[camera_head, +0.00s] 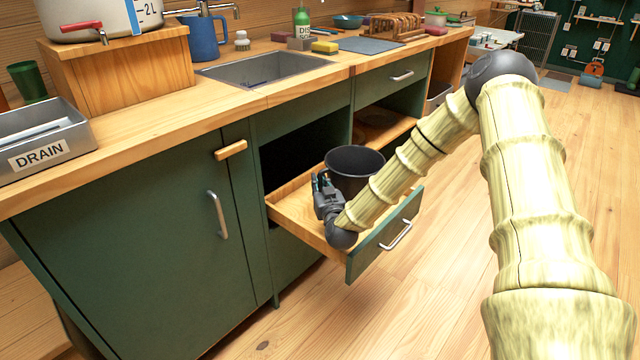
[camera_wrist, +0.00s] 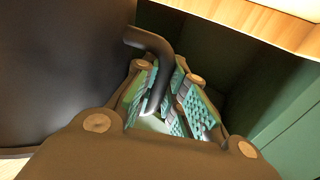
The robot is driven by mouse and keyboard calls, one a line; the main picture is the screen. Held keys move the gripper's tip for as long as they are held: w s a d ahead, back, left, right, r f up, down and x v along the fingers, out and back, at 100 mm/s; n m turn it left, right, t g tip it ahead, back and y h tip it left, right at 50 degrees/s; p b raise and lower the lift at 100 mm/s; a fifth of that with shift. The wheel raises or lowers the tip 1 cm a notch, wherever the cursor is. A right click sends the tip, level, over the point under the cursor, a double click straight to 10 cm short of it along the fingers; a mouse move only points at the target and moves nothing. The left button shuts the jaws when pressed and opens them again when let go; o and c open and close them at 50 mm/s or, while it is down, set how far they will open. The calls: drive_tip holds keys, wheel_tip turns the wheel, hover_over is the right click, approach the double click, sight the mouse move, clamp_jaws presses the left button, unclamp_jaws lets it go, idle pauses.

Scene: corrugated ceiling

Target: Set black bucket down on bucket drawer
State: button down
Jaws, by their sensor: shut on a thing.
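The black bucket (camera_head: 354,163) is upright in the open bucket drawer (camera_head: 292,209), toward its right side. From here I cannot tell whether its base touches the drawer floor. My gripper (camera_head: 321,183) is at the bucket's left side, low over the drawer. In the wrist view my gripper (camera_wrist: 170,105) is shut on the bucket's curved dark handle (camera_wrist: 150,42), between teal ridged finger pads. The bucket's dark wall (camera_wrist: 65,70) fills the left of that view. My arm hides the bucket's lower right part and some of the drawer.
The counter (camera_head: 190,125) overhangs the drawer, with a sink (camera_head: 265,70) set in it. The drawer's green front (camera_head: 370,252) sticks out over clear wooden floor (camera_head: 440,300). A closed green cabinet door (camera_head: 130,240) is left of the drawer. An open shelf (camera_head: 385,125) lies behind.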

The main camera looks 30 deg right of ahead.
drive_tip(key=shift+f+b, duration=0.3)
drive_tip(key=shift+f, duration=0.25)
idle(0.4)
drive_tip(key=c, duration=1.4)
unclamp_jaws()
drive_tip(key=shift+r, duration=0.1)
drive_tip(key=shift+s, duration=0.1)
